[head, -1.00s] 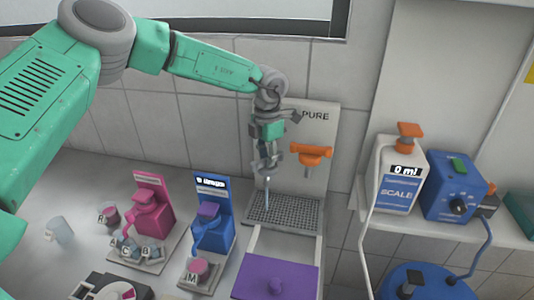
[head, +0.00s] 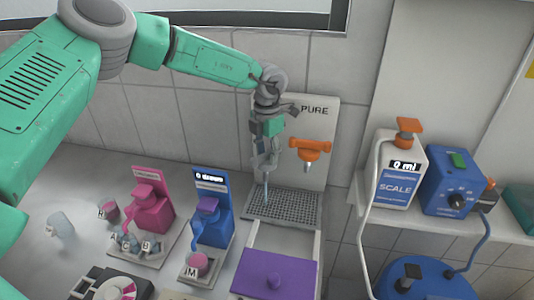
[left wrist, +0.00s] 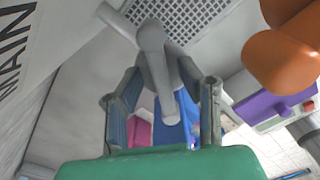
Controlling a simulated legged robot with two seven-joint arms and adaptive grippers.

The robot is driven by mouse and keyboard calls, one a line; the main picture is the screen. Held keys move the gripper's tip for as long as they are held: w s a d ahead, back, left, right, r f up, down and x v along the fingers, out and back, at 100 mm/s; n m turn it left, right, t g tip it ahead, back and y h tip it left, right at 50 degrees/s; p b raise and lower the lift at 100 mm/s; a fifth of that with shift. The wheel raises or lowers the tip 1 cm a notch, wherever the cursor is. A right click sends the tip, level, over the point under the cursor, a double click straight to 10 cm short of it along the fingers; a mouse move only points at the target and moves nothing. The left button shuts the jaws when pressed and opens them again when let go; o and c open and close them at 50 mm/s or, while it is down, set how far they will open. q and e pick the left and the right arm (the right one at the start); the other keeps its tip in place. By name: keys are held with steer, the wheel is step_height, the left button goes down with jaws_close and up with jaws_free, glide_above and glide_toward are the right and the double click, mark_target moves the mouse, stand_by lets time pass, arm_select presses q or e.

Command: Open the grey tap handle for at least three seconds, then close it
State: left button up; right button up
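The grey tap (left wrist: 155,65) shows in the left wrist view as a rounded grey bar with a side arm. It lies between the two fingers of my left gripper (left wrist: 160,112). The fingers stand apart on either side of it, and I cannot tell whether either touches it. In the head view my left gripper (head: 265,158) is in front of the grey PURE panel (head: 318,165) and mostly hides the tap. A thin pale vertical line (head: 266,195) shows below the fingers; I cannot tell whether it is water or part of the tap. My right gripper is out of view.
An orange tap (head: 310,149) sits just right of my gripper. A drain grid (head: 290,207) lies below, with a purple-topped unit (head: 275,274) in front. Blue (head: 213,225) and pink (head: 152,213) dispensers stand left. A SCALE container (head: 400,165) stands on the right shelf.

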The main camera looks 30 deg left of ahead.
arm_select(q)
step_height(320, 180, up, 12)
steer(key=shift+w, duration=0.15)
stand_by(0.5)
steer(key=shift+f, duration=0.15)
